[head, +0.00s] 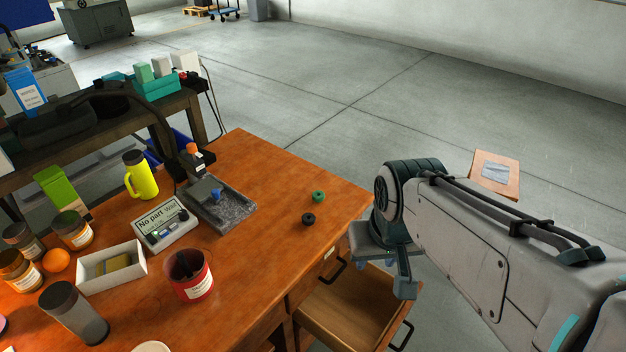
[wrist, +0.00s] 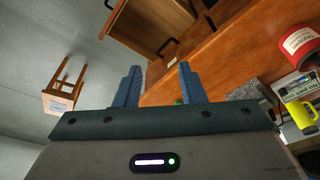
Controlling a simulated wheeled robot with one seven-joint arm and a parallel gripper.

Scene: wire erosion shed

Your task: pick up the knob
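Two small round knob-like pieces lie on the orange-brown wooden desk (head: 250,240), a green one (head: 318,196) and a black one (head: 308,219), close together near its right edge. I cannot tell from the look alone which is the knob. A small blue knob-like part (head: 216,193) also shows on the grey granite stand (head: 228,209). My gripper (wrist: 157,80) is open and empty, its two blue fingers well apart. In the head view it hangs right of the desk, near the open drawer, apart from both pieces.
An open drawer (head: 335,318) juts from the desk front below my gripper. A red-labelled pot (head: 190,277), a white box (head: 112,270), a "No part" display (head: 165,225) and a yellow flask (head: 139,176) stand further left. A wooden stool (head: 509,185) stands beyond my arm.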

